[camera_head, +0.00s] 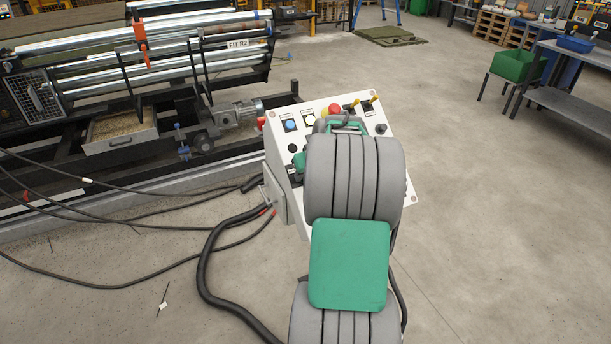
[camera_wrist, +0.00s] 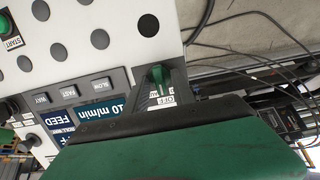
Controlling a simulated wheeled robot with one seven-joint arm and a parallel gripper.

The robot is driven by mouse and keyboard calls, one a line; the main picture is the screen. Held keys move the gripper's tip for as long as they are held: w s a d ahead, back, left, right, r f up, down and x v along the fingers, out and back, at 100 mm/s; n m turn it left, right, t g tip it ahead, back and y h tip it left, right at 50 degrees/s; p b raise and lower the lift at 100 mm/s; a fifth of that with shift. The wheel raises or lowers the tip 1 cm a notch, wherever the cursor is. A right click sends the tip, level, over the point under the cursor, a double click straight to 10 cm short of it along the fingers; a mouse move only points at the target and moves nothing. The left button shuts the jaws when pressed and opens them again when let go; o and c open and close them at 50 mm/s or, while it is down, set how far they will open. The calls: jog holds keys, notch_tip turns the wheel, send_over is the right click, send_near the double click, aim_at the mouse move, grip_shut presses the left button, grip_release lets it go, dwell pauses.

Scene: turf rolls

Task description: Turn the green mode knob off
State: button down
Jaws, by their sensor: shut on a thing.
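The green mode knob (camera_wrist: 161,84) is on the white control panel (camera_wrist: 108,12) in the wrist view, beside a small label reading OFF. My gripper (camera_wrist: 160,72) is at the knob, its dark fingers shut around it. Which way the knob points is hard to tell, as the fingers cover part of it. In the head view the white control panel (camera_head: 390,110) stands tilted at the middle, and my arm hides the knob and the fingertips.
A red button (camera_head: 334,109), a blue button (camera_head: 290,125) and yellow-tipped switches sit on the panel's upper part. Dark keys marked SLOW, FAST and WAY (camera_wrist: 70,92) are near my gripper. Cables (camera_head: 205,265) lie at left beside a roller machine (camera_head: 150,60).

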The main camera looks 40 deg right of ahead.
jog(key=c, duration=1.4)
grip_release()
jog(key=shift+c, duration=0.2)
jog(key=v, duration=0.7)
jog(key=shift+s+r+b, duration=0.15)
jog(key=shift+r+b, duration=0.15)
jog(key=shift+r, duration=0.1)
